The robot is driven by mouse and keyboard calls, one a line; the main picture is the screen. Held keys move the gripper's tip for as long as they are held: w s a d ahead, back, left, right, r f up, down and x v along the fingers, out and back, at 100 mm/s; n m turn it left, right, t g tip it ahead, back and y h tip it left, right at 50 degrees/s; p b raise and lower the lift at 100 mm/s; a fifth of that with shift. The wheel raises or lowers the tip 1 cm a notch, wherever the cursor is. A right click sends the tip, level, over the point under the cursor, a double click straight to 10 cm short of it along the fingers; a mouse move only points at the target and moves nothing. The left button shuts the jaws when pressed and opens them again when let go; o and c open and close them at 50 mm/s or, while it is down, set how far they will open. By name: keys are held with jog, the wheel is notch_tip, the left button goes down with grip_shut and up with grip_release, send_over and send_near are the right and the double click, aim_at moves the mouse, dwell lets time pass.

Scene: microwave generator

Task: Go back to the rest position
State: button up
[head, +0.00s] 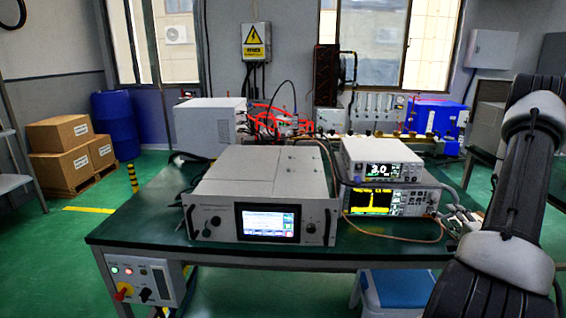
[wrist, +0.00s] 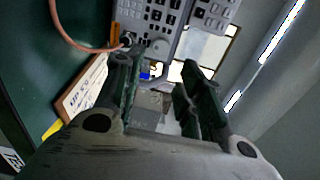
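My gripper (wrist: 160,88) shows in the wrist view with its two dark fingers apart and nothing held between them. The instrument panel with keys (wrist: 178,15) is beyond the fingertips, with an orange cable (wrist: 62,35) beside it. In the head view my arm stands at the right edge, beside the dark green table (head: 300,250). The generator unit (head: 262,195) with a lit screen stands on the table, left of my arm. Two stacked instruments, the upper one (head: 380,162) reading 3.0 and the lower one (head: 388,199) with a yellow trace, stand nearer to my arm.
A control box (head: 140,282) with knobs hangs at the table's front left. A blue stool (head: 395,290) is under the front edge. Boxes (head: 65,152) and a blue barrel (head: 115,125) stand at the left. Cables lie at the table's right end. The front strip of the table is mostly clear.

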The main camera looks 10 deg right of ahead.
jog(key=w+a+r+n+g+y, duration=0.1)
jog(key=w+a+r+n+g, duration=0.35)
jog(key=w+r+n, duration=0.3)
jog(key=s+a+r+n+g, duration=0.3)
jog(key=a+r+n, duration=0.2)
jog(key=a+r, duration=0.25)
jog(key=s+a+r+n+g+y, duration=0.1)
jog(key=s+a+r+n, duration=0.3)
jog(key=s+a, duration=0.4)
jog(key=s+a+r+n+g+y, duration=0.2)
jog(key=s+a, duration=0.7)
jog(key=s, duration=0.7)
jog(key=r+n+g, duration=0.1)
jog(key=n+g, duration=0.1)
jog(key=shift+a+r+g, duration=0.3)
jog(key=shift+r+g, duration=0.05)
